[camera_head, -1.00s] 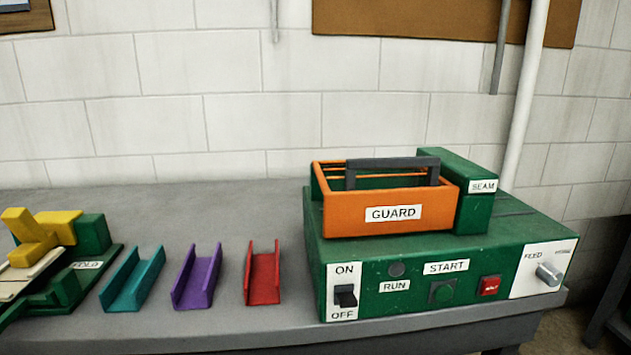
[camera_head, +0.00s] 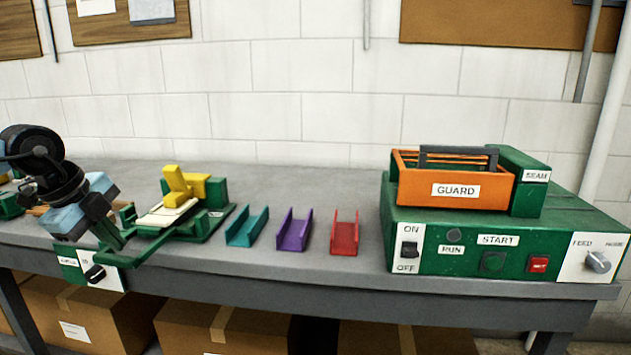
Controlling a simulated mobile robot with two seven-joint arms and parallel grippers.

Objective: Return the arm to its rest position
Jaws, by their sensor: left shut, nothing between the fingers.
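My left gripper (camera_head: 106,229) comes in at the left of the head view, pointing down and to the right. It is shut with nothing held. Its fingers are close to the green fold machine (camera_head: 216,222) and in front of part of it; I cannot tell whether they touch it. My right gripper is not in the view.
The grey bench (camera_head: 330,178) carries teal (camera_head: 246,228), purple (camera_head: 293,231) and red (camera_head: 344,234) channels in a row. A green seam machine (camera_head: 465,251) with an orange guard (camera_head: 410,185) stands at right. Cardboard boxes (camera_head: 230,325) lie below. The bench behind the channels is clear.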

